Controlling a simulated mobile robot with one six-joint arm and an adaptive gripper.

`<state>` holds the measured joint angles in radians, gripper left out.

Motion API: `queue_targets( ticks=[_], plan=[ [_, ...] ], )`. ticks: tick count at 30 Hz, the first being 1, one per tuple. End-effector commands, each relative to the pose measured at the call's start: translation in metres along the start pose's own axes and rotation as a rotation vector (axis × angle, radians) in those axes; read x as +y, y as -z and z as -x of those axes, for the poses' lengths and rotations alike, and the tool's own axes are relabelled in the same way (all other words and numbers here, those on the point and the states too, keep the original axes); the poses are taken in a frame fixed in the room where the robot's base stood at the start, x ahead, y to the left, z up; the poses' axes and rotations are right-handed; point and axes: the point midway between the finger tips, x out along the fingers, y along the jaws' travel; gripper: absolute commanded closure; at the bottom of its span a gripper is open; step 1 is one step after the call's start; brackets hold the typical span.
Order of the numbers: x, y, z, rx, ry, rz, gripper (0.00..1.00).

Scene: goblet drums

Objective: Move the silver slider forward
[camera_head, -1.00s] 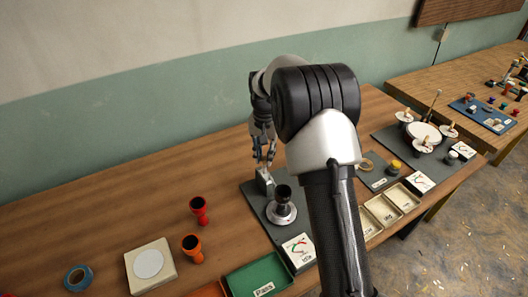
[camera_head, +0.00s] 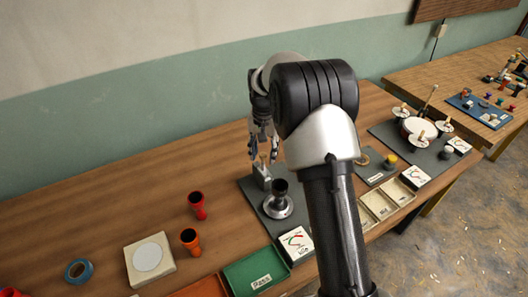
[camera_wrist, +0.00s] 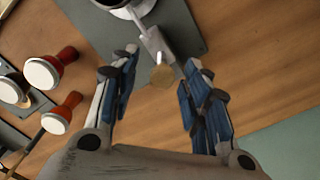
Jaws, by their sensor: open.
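The silver slider (camera_head: 262,177) is a small grey metal block at the back of a dark grey board (camera_head: 252,199), behind a black goblet-shaped piece on a round silver base (camera_head: 279,201). In the wrist view the slider (camera_wrist: 154,42) shows as a narrow bar with a round tan end (camera_wrist: 162,76). My gripper (camera_head: 263,158) is open and points down just above and behind the slider. In the wrist view its two blue-and-grey fingers (camera_wrist: 163,62) stand on either side of the slider's tan end. I cannot tell whether they touch it.
A red goblet (camera_head: 197,204) and an orange one (camera_head: 191,241) stand left of the board. A white card (camera_head: 296,243) and a green tray (camera_head: 256,270) lie at the front. My arm hides part of the table. The wooden table behind the board is clear.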

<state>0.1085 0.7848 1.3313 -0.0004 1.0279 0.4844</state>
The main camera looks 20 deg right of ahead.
Motion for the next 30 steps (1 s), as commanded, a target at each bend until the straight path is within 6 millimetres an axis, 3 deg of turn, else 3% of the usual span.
queue_targets(
  ticks=[5,18,23,30],
  plan=[
    [-0.001,0.001,0.019,0.005,0.003,0.000,0.57],
    [0.000,0.001,0.104,0.002,0.001,0.000,0.57],
    [0.000,0.000,0.117,0.000,0.000,0.000,0.57],
    [0.000,0.000,0.120,-0.001,-0.001,0.000,0.57]
  ],
)
